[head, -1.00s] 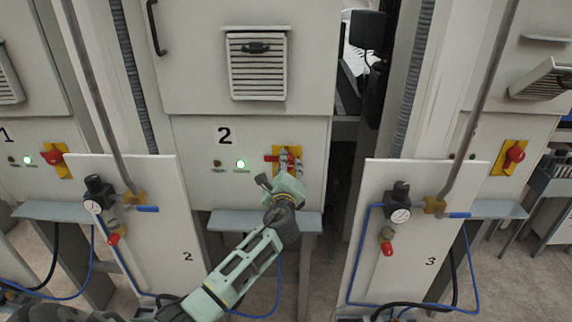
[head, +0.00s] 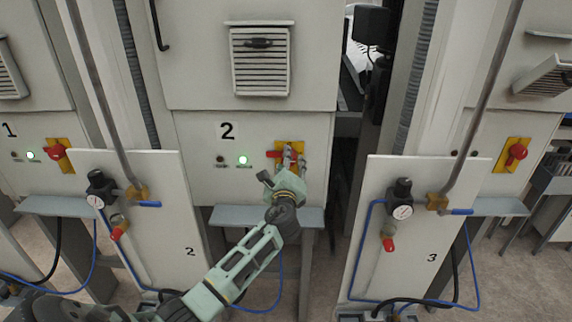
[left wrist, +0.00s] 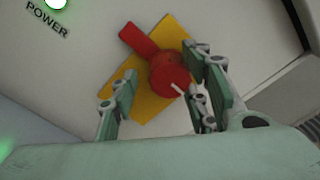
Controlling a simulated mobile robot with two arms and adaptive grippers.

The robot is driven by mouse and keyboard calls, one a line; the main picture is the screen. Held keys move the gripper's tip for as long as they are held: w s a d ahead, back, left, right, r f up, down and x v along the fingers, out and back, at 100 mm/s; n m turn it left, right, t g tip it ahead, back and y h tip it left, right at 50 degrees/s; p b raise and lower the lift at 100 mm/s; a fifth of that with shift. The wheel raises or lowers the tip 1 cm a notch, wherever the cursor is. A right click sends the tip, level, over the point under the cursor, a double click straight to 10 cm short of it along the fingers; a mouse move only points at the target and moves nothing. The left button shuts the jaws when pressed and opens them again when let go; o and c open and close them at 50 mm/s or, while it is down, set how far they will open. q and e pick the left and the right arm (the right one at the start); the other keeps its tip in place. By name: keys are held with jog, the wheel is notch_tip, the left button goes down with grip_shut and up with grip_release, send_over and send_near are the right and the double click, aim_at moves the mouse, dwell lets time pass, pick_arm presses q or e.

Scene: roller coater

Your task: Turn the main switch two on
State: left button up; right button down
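The main switch two is a red rotary handle (head: 273,154) on a yellow plate (head: 297,147), on the grey cabinet panel marked 2. In the head view its handle points left. In the left wrist view the red switch (left wrist: 166,73) sits on its tilted yellow plate (left wrist: 153,106), with its handle toward the upper left. My left gripper (head: 293,161) is at the switch, and its fingers (left wrist: 158,92) are spread on both sides of the knob. I cannot tell whether they touch it. My right gripper is not in view.
A lit green lamp (head: 243,160) and a dark lamp (head: 220,160) are left of the switch. A grey ledge (head: 250,216) juts out below. Boards with gauges (head: 98,190) and (head: 402,200) stand on both sides. Other red switches (head: 56,151) and (head: 516,152) are on neighbouring cabinets.

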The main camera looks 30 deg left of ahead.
pick_arm(q)
jog(key=v, duration=1.2)
jog(key=shift+f, duration=0.1)
